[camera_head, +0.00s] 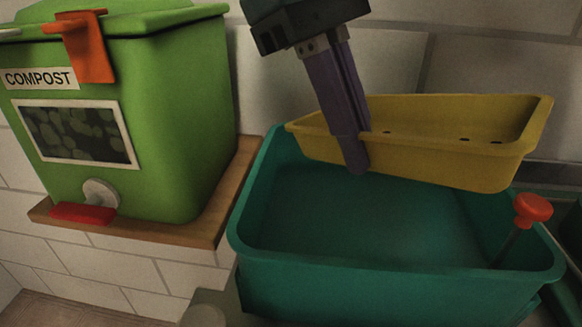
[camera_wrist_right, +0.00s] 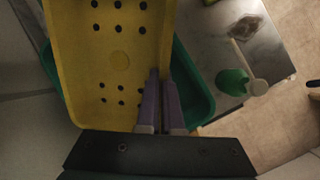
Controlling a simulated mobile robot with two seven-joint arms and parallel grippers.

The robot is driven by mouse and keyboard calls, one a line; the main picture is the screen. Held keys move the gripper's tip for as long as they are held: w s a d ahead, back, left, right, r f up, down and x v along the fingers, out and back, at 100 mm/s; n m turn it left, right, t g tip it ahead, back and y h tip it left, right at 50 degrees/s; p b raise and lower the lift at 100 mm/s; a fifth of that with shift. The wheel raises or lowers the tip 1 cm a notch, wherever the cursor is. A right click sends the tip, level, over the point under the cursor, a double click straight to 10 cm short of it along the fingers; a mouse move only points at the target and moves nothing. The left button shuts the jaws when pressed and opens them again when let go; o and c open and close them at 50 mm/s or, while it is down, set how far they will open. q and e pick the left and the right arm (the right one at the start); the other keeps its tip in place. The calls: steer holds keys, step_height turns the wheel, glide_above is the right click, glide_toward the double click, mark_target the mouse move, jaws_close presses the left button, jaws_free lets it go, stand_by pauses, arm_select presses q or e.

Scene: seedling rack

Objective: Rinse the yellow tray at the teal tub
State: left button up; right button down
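The yellow tray (camera_head: 430,140) is held over the back of the teal tub (camera_head: 330,285), tilted a little down to the right. In the right wrist view the tray (camera_wrist_right: 120,60) shows several drain holes, with the tub (camera_wrist_right: 190,85) below it. My right gripper (camera_head: 355,150) comes down from the top, its purple fingers (camera_wrist_right: 160,90) closed on the tray's near wall. The tub's inside looks smooth and dark teal; I cannot tell the water level. A red knob (camera_head: 533,208) on a thin stem stands at the tub's right end. My left gripper is out of view.
A green compost bin (camera_head: 180,120) with an orange clip (camera_head: 85,45) stands on a wooden shelf (camera_head: 190,235) left of the tub. A tiled wall is close behind. In the right wrist view, a green object (camera_wrist_right: 232,82) sits on a grey surface (camera_wrist_right: 205,35) beside the tub.

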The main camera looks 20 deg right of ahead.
step_height(320, 180, up, 4)
steer(key=p, duration=0.3)
steer(key=shift+r, duration=0.1)
stand_by(0.4)
stand_by(0.4)
